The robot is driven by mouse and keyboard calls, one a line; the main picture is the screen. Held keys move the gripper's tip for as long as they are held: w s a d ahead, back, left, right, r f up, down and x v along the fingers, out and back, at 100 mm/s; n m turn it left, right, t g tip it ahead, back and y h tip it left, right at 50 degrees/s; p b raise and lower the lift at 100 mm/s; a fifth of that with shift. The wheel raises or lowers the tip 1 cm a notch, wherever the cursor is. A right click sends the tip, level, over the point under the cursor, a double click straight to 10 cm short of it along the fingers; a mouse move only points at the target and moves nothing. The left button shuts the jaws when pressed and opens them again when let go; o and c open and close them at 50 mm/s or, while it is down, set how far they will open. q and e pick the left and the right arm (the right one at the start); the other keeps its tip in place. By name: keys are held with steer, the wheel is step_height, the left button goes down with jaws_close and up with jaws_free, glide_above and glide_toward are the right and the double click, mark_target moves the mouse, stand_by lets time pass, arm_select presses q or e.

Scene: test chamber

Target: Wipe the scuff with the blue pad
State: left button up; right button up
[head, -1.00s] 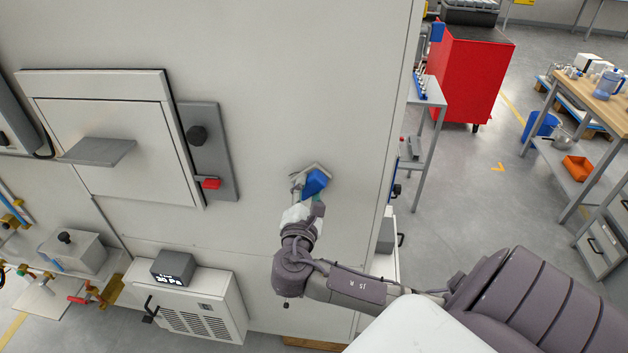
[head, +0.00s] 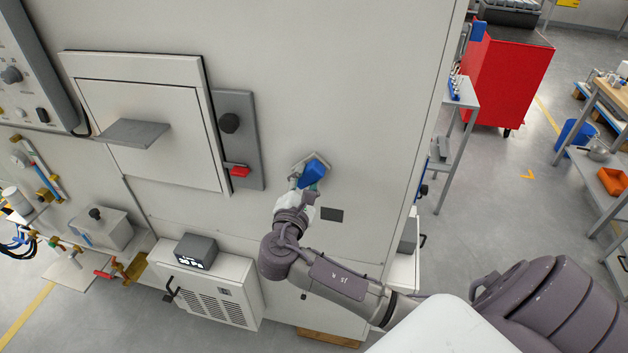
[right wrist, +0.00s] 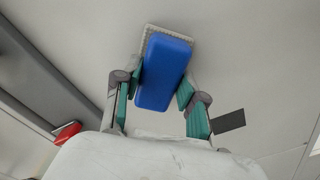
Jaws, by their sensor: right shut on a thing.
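The blue pad (head: 313,173) has a blue block body and a pale, textured face turned to the cabinet wall. My right gripper (head: 306,188) is shut on it. In the right wrist view the fingers (right wrist: 160,95) grip the blue block (right wrist: 163,72) from both sides. The pad is at or very near the wall; I cannot tell whether it touches. A dark grey rectangular patch (head: 332,214) lies on the wall, below and right of the pad, and also shows in the right wrist view (right wrist: 228,121). It looks like the scuff. My left gripper is not in view.
A vent box (head: 208,285) stands below.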

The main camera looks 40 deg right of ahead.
mark_target(327, 172)
steer(key=shift+r, duration=0.2)
steer(key=shift+s+d+p, duration=0.6)
steer(key=shift+s+p, duration=0.05)
steer(key=shift+s+d+f+p, duration=0.1)
steer(key=shift+s+d+p, duration=0.25)
steer(key=shift+s+d, duration=0.4)
steer(key=shift+s+d+p, duration=0.35)
steer(key=shift+s+p, duration=0.05)
steer(key=shift+s, duration=0.2)
steer(key=shift+s+d, duration=0.75)
steer(key=shift+s, duration=0.05)
steer(key=shift+s+d+p, duration=0.45)
steer(key=shift+s+p, duration=0.1)
steer(key=shift+p, duration=0.05)
steer(key=shift+s+d, duration=0.65)
steer(key=shift+s, duration=0.15)
steer(key=shift+p, duration=0.4)
steer(key=shift+w+a, duration=1.3)
steer(key=shift+w, duration=0.15)
steer(key=shift+w+a+b, duration=0.35)
steer(key=shift+w+a, duration=0.8)
steer(key=shift+w, duration=0.25)
steer(key=shift+w+a+b, duration=0.35)
steer(key=shift+w+a, duration=0.75)
steer(key=shift+w, duration=0.25)
steer(key=shift+s, duration=0.1)
